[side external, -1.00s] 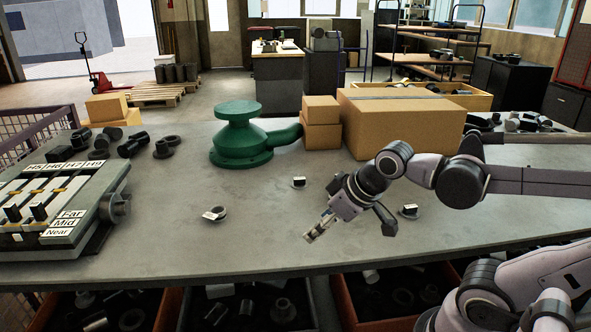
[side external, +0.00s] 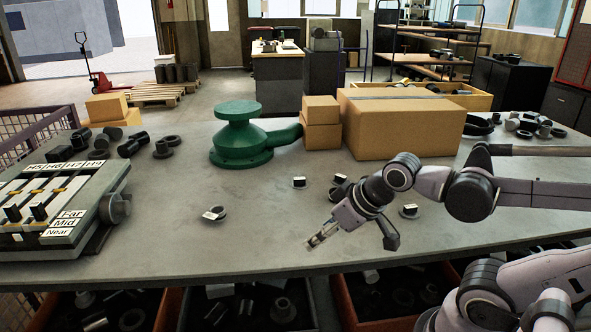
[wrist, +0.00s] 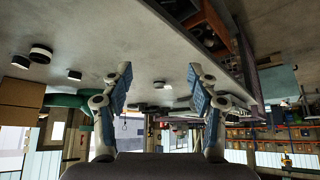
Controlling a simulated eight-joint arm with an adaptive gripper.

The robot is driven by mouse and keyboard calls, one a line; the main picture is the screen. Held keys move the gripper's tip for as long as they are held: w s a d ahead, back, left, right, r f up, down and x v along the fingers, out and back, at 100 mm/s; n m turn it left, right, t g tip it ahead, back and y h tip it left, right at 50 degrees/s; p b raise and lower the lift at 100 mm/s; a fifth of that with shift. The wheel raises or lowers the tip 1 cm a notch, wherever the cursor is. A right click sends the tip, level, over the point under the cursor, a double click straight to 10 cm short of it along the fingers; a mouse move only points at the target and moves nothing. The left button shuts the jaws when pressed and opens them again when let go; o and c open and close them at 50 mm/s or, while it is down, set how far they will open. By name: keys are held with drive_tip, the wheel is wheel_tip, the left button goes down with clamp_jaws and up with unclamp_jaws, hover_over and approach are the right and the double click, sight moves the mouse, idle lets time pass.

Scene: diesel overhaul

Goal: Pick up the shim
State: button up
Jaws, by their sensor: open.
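Several small dark round parts with pale tops or tags lie apart on the grey table. One part (side external: 215,214) is at the left, one (side external: 299,182) near the middle, one (side external: 339,180) behind my wrist and one (side external: 409,211) to its right. I cannot tell which is the shim. My gripper (side external: 318,237) is open and empty, tilted down to the left above the table's front part. In the wrist view, both fingers are spread, with a small part (wrist: 159,84) farther off in the gap between the fingertips (wrist: 160,84).
A green casting (side external: 240,140) and cardboard boxes (side external: 400,123) stand at the back. A labelled fixture (side external: 70,195) is at the left, with dark loose parts (side external: 133,145) behind it. The table's front edge is close below my gripper.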

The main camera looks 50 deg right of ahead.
drive_tip(key=c, duration=0.4)
drive_tip(key=m+g+h, duration=0.3)
drive_tip(key=m+g, duration=0.7)
drive_tip(key=m, duration=1.6)
approach(411, 206)
drive_tip(key=x, duration=0.3)
drive_tip(key=shift+w+f, duration=0.15)
drive_tip(key=shift+w, duration=0.05)
drive_tip(key=shift+s+x, duration=0.2)
drive_tip(key=shift+x, duration=2.6)
